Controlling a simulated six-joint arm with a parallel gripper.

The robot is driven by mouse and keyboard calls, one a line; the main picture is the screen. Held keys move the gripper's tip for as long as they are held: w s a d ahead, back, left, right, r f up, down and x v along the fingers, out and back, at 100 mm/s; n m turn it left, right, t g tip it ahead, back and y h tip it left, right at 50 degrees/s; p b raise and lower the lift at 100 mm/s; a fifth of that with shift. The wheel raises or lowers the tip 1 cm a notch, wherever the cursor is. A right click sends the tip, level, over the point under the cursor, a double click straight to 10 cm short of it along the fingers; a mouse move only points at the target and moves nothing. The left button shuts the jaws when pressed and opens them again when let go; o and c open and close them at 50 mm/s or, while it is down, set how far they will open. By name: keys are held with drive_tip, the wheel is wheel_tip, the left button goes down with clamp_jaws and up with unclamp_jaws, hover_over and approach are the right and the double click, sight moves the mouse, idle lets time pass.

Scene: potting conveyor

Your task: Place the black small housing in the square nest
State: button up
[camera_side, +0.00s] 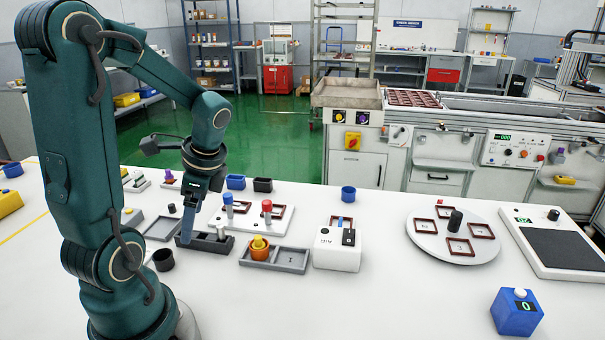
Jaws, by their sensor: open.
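Several black parts could be the small housing: a black rectangular box (262,185) beside a blue box, a black round cup (163,260) at the left, and a small black piece (172,208). I cannot tell which is meant. Dark red square frames, possible square nests, sit on the white plate with posts (285,228) and on the round white turntable (416,242). My gripper (187,240) points down at the left end of a dark grey tray (222,248). It is open; its fingertips are small, and I cannot tell whether they touch the tray.
A grey two-compartment tray (292,260) holds an orange round part (259,247). A white box (338,250) with a black lever stands right of it. A blue counter box (517,311) and a scale-like unit (560,248) are at the right. The front middle is clear.

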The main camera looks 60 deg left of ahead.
drive_tip(key=n+g+h, duration=0.2)
hover_over(164, 250)
drive_tip(key=w+d, duration=0.2)
drive_tip(key=d, duration=0.1)
drive_tip(key=f, duration=0.3)
drive_tip(key=shift+s+a+f, duration=0.15)
drive_tip(key=shift+a+f, duration=0.1)
drive_tip(key=shift+x, duration=2.35)
clamp_jaws()
